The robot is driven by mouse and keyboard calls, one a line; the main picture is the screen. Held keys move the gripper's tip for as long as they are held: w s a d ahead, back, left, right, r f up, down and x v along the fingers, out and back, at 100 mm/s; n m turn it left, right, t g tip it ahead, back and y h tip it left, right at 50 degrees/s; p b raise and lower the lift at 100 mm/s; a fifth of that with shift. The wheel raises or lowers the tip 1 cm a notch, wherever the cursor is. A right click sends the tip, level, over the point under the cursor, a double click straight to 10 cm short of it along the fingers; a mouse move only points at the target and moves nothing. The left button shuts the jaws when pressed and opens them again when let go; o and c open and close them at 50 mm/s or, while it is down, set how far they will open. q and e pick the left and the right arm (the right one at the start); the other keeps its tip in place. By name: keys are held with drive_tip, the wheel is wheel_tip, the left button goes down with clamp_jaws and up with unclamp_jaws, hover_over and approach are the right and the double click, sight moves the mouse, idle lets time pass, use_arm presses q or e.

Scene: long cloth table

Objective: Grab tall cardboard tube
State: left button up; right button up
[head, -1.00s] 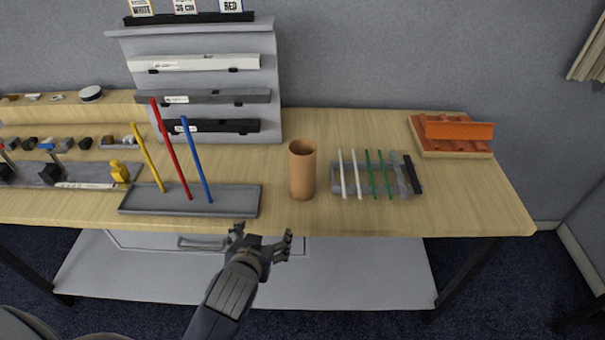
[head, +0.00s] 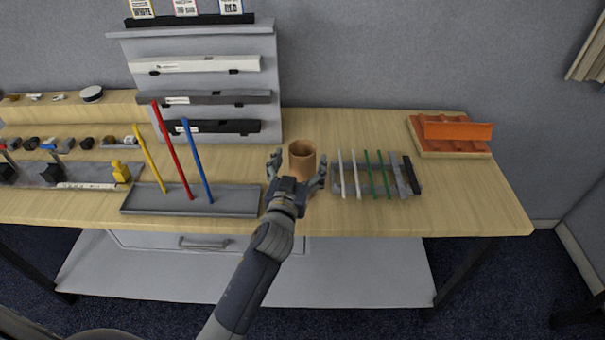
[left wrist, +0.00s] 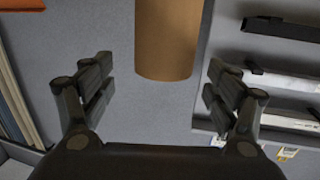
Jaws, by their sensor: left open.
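The tall cardboard tube (head: 302,158) is a brown, open-topped cylinder standing upright on the table. My left gripper (head: 297,172) is open in front of it, with one finger to each side of the tube in the head view. The gripper hides the lower part of the tube there. In the left wrist view the tube (left wrist: 168,40) shows between and beyond the open fingers of the gripper (left wrist: 160,85), with clear gaps on both sides. My right gripper is not in view.
A grey tray (head: 235,202) with yellow, red and blue rods stands to the left. A grey rack (head: 350,183) with white, green and black sticks lies close on the right. An orange piece on a wooden block (head: 455,150) sits at the back right. A grey shelf stand (head: 200,80) rises behind.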

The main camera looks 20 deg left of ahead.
sight(305, 143)
use_arm(q)
drive_tip(key=shift+w+a+r+p, duration=0.15)
drive_tip(key=shift+w+p, duration=0.2)
drive_tip(key=shift+w, duration=0.2)
drive_tip(key=w, duration=0.1)
drive_tip(key=w+p, duration=0.1)
drive_tip(key=w, duration=0.1)
drive_tip(key=shift+a+f, duration=0.2)
drive_tip(key=shift+a, duration=0.1)
drive_tip(key=shift+w+f, duration=0.15)
drive_tip(key=shift+w, duration=0.4)
drive_tip(key=shift+c, duration=0.2)
drive_tip(key=c, duration=1.1)
